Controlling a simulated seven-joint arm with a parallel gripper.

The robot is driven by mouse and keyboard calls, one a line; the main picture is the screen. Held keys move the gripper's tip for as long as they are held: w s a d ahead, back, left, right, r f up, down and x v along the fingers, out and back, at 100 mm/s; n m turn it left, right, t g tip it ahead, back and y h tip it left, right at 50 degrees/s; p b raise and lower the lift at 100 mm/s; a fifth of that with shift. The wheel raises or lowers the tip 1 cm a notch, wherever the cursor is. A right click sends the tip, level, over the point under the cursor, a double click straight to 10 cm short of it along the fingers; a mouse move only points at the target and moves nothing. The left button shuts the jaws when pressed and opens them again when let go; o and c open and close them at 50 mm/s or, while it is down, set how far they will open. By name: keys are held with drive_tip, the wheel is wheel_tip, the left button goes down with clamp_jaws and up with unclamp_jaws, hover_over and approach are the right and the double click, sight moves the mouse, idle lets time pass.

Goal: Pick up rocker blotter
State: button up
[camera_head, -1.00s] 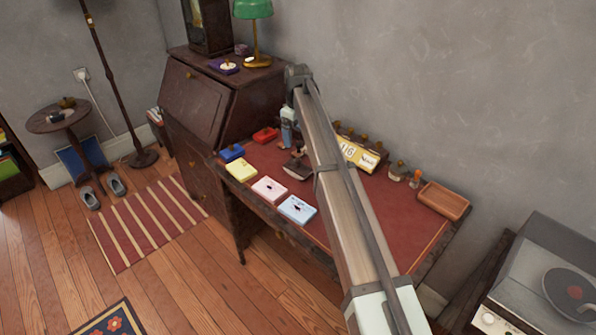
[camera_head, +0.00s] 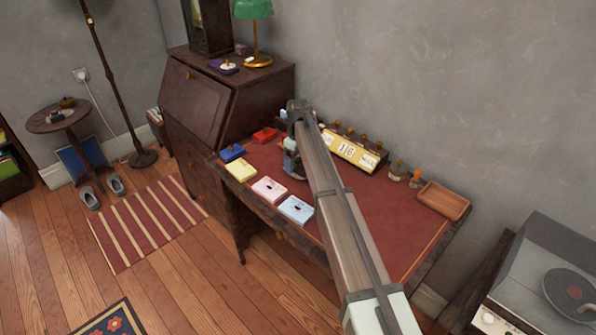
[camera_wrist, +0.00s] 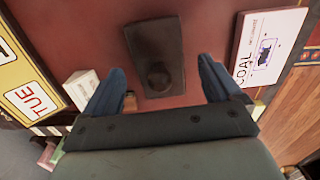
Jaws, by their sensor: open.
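The rocker blotter (camera_wrist: 152,38) is a dark block with a round knob on top, lying on the red desk surface in the wrist view. My gripper (camera_wrist: 161,66) is open, with one blue finger on each side of the knob end of the blotter. Gaps show between the fingers and the blotter, and nothing is held. The height of the fingertips above the desk is unclear. In the head view my gripper (camera_head: 292,163) is over the desk, and it and my arm largely hide the blotter.
A white card marked COAL (camera_wrist: 268,48) lies right of the blotter in the wrist view. A yellow calendar (camera_head: 352,152) stands along the wall. Pink (camera_head: 269,189) and light blue (camera_head: 296,209) boxes line the front edge. A wooden tray (camera_head: 443,201) is at the right.

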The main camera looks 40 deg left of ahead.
sight(298, 159)
wheel_tip(298, 159, down, 2)
drive_tip(key=shift+f, duration=0.1)
drive_tip(key=c, duration=1.3)
drive_tip(key=shift+r, duration=0.2)
wheel_tip(298, 159, up, 10)
drive_tip(key=shift+f, duration=0.1)
